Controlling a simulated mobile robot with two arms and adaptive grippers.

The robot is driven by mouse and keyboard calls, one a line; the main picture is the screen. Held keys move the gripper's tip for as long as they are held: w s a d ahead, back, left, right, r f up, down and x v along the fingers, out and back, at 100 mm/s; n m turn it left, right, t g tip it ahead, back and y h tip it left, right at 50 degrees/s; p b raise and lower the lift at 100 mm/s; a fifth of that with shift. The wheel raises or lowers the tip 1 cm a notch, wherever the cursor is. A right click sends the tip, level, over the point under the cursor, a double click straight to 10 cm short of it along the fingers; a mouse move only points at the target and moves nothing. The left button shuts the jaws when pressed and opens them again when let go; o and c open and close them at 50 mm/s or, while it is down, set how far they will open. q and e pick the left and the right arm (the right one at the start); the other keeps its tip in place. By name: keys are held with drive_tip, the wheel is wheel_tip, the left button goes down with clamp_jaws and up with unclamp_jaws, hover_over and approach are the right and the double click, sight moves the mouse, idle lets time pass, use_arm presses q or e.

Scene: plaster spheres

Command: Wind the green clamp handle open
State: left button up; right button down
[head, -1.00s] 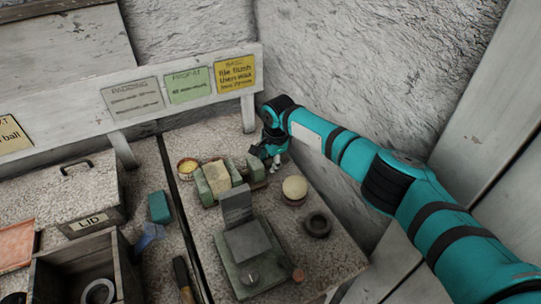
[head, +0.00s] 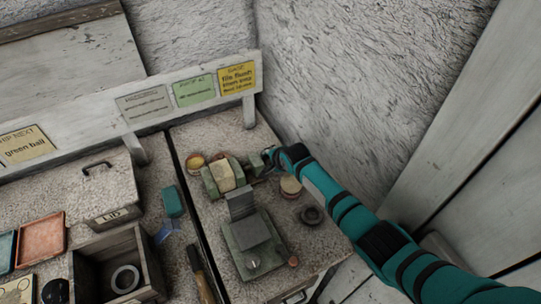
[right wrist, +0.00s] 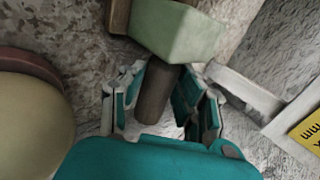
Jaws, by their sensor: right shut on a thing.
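The green clamp (head: 210,180) stands on the right-hand bench with a cream block (head: 224,177) between its jaws. In the right wrist view its green jaw (right wrist: 178,30) is at the top, and a dark brown handle bar (right wrist: 157,95) runs down from it. My right gripper (head: 266,158) is at the right end of the clamp. In the right wrist view the teal fingers of my right gripper (right wrist: 160,98) are on both sides of the handle, shut on it. In the head view the handle is mostly hidden by the gripper. My left gripper is not in view.
A round cream-topped pot (head: 290,187) and a dark ring (head: 311,215) stand close to the right of the clamp. A grey-green stand (head: 250,245) is in front. A yellow-filled tin (head: 195,161) is at the left. A rough wall rises behind.

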drive_tip(key=shift+s+f+t, duration=0.15)
drive_tip(key=shift+f+t, duration=0.05)
drive_tip(key=shift+t, duration=0.1)
idle(0.4)
drive_tip(key=c, duration=0.9)
unclamp_jaws()
drive_tip(key=shift+r, duration=0.1)
drive_tip(key=v, duration=1.2)
drive_tip(key=shift+d, duration=0.1)
